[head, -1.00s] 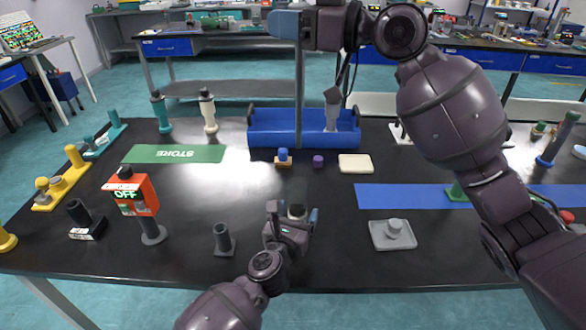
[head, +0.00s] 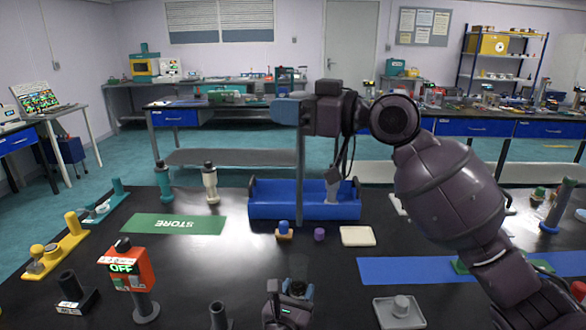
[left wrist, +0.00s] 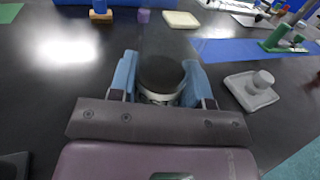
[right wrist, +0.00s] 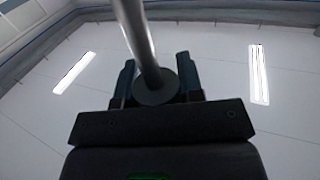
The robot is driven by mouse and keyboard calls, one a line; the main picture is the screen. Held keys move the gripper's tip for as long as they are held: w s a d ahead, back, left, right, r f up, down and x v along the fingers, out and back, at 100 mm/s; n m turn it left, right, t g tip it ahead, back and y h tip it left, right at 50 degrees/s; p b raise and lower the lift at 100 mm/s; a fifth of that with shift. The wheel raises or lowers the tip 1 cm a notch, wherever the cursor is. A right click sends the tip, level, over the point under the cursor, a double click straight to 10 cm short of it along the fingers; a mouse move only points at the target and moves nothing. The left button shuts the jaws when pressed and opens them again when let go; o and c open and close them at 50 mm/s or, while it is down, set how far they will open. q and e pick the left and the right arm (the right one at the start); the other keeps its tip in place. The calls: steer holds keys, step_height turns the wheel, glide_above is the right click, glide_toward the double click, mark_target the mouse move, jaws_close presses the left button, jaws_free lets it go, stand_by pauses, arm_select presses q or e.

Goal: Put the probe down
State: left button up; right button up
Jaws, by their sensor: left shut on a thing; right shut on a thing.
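My right gripper (head: 287,112), upper middle in the head view, is shut on a thin grey rod, which I take to be the probe (head: 300,175). The rod hangs upright from it, in front of the blue tray. In the right wrist view the rod (right wrist: 138,40) rises from a round collar between the fingers. My left gripper (head: 290,292), low in the head view, is shut on a dark round-topped thing with a pale band (left wrist: 160,75).
The blue tray (head: 262,211) stands behind the rod. A green STORE mat (head: 175,224) lies left and a blue mat (head: 400,270) right. A red-orange OFF device (head: 127,268) stands at left. A grey square base (head: 398,318) is at front right. Small blocks and a cream slab (head: 357,236) lie between.

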steer(key=m+t+h, duration=0.2)
steer(key=m+t, duration=0.1)
steer(key=t, duration=0.1)
glide_above(291, 256)
step_height(291, 256, down, 24)
stand_by(2.0)
steer(key=o, duration=1)
steer(key=shift+r, duration=0.1)
